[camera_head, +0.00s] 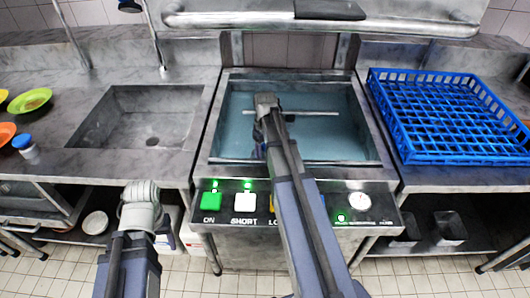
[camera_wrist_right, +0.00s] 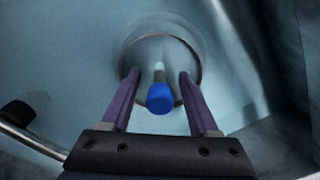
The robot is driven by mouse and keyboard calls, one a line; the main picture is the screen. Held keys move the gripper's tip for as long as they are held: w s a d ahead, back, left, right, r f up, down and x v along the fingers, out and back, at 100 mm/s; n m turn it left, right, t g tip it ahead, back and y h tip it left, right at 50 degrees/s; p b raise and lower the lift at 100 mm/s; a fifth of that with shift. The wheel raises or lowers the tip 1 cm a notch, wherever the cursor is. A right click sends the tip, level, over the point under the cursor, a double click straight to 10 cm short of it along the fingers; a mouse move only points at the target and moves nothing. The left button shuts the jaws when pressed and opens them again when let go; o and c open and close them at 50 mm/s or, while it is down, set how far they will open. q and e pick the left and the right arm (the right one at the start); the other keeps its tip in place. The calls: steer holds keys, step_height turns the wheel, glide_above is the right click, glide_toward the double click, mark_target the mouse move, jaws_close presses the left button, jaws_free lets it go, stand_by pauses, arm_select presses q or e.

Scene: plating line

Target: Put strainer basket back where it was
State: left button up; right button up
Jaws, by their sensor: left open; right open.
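In the right wrist view, the strainer basket shows as a blue knob (camera_wrist_right: 160,98) on a pale stem, inside a round ring (camera_wrist_right: 197,58) in the floor of the water-filled basin. My right gripper (camera_wrist_right: 158,73) is open, with one purple finger on each side of the stem and knob and a gap visible on both sides. In the head view, my right gripper (camera_head: 267,104) reaches into the basin (camera_head: 335,135); its arm and wrist hide the basket there. My left gripper (camera_head: 140,192) is open and empty, in front of the counter on the left.
A blue dish rack (camera_head: 450,158) stands on the right counter. A sink (camera_head: 150,115) is on the left, with plates (camera_head: 30,100) and a blue-capped container (camera_head: 25,148) beside it. A thin bar (camera_head: 312,113) crosses the basin. The lit button panel (camera_head: 300,205) lies along its front.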

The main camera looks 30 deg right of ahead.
steer(key=shift+r, duration=0.15)
step_height(320, 180, up, 12)
steer(key=p, duration=1.2)
steer(key=shift+r, duration=0.1)
steer(key=shift+n+h, duration=0.3)
steer(key=shift+n, duration=0.1)
steer(key=s+a, duration=0.2)
steer(key=a, duration=0.4)
steer(key=s+a, duration=0.2)
steer(key=a, duration=0.4)
steer(key=s+a, duration=0.3)
steer(key=a, duration=0.4)
steer(key=s+a, duration=0.9)
steer(key=a, duration=0.2)
steer(key=shift+s+a+h, duration=0.25)
steer(key=shift+h, duration=0.05)
